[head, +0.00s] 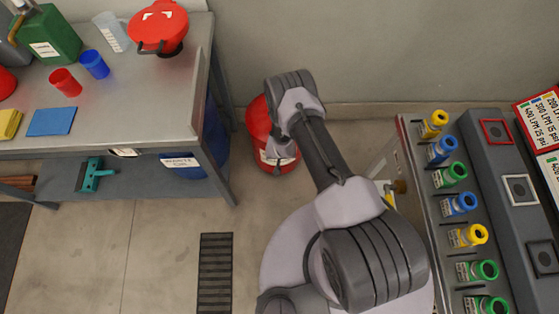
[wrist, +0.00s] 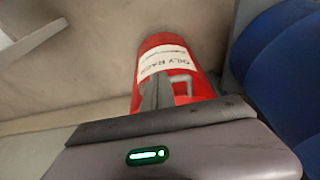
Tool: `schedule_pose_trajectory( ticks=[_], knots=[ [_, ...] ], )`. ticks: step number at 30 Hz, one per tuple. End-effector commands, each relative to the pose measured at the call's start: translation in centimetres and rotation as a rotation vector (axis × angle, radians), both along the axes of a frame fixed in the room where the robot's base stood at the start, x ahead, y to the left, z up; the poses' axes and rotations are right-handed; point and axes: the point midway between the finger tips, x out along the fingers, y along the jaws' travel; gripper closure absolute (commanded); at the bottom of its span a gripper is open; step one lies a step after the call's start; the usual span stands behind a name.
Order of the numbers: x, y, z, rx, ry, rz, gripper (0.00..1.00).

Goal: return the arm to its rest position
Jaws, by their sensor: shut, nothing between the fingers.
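My arm (head: 325,150) reaches up from my base toward the back wall, folded at the elbow, in the head view. Its far end is over the red bin on the floor. My gripper (wrist: 160,78) shows in the wrist view as narrow grey fingers, shut and empty, in front of the red bin (wrist: 190,62) with a white label. I cannot tell whether the fingers touch it. In the head view the arm partly hides the red bin (head: 257,122), and the fingers do not show clearly.
A workbench (head: 130,95) with cups, a red lidded pot (head: 158,27) and a green can (head: 50,35) stands at the left. A blue drum (head: 213,135) is under it. A rack (head: 425,190) of coloured valves is at the right.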

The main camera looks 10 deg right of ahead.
Motion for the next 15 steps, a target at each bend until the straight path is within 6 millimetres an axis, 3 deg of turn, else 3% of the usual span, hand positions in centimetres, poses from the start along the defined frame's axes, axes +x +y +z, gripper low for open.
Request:
schedule_pose_trajectory(
  ticks=[1, 6, 9, 15],
  knots=[
    [-1.4, 0.2, 1.0, -0.001, 0.005, 0.001, 1.00],
    [-6.4, 1.3, 1.0, -0.001, 0.005, 0.004, 1.00],
    [-8.3, 1.7, 1.0, 0.000, 0.003, 0.003, 1.00],
    [-9.8, 2.0, 0.8, 0.000, 0.000, 0.000, 1.00]
  ],
)
